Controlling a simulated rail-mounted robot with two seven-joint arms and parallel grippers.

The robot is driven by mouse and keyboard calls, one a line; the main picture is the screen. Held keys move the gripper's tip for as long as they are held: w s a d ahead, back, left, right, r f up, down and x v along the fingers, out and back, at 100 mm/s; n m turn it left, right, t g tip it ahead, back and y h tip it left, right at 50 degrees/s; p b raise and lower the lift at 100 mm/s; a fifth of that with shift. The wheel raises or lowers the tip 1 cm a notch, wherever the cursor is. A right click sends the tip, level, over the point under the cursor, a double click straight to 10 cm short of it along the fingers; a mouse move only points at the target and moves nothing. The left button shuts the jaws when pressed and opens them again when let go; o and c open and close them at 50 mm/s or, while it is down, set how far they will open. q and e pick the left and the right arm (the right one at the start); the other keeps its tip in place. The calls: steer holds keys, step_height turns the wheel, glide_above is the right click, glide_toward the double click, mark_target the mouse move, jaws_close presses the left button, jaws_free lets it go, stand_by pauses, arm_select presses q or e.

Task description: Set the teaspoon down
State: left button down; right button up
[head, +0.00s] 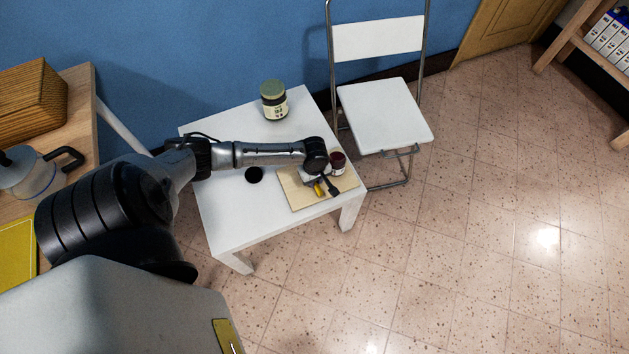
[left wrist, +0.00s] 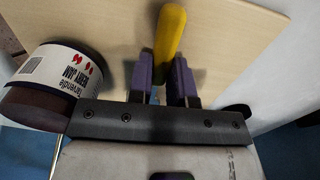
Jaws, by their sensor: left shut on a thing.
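The teaspoon shows as a yellow handle (head: 319,190) over the wooden board (head: 299,203) on the small white table. In the left wrist view my left gripper (left wrist: 162,80) is shut on this yellow handle (left wrist: 170,38), with a dark finger on each side. The handle is over the pale board (left wrist: 245,28); I cannot tell whether it touches it. The rest of the spoon is hidden. In the head view my left gripper (head: 327,186) is low over the board. My right gripper is not in view.
A berry jam jar (head: 338,159) stands close beside my left gripper; it also shows in the left wrist view (left wrist: 62,75). A larger jar (head: 273,101) stands at the table's back. A dark round thing (head: 254,174) is left of the board. The table's front left (head: 228,222) is clear.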

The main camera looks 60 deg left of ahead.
arm_select(q)
steer(key=shift+f, duration=0.1)
steer(key=shift+f, duration=0.1)
steer(key=c, duration=1)
jaws_free()
steer(key=shift+c, duration=0.2)
step_height(320, 180, up, 12)
steer(key=p, duration=0.6)
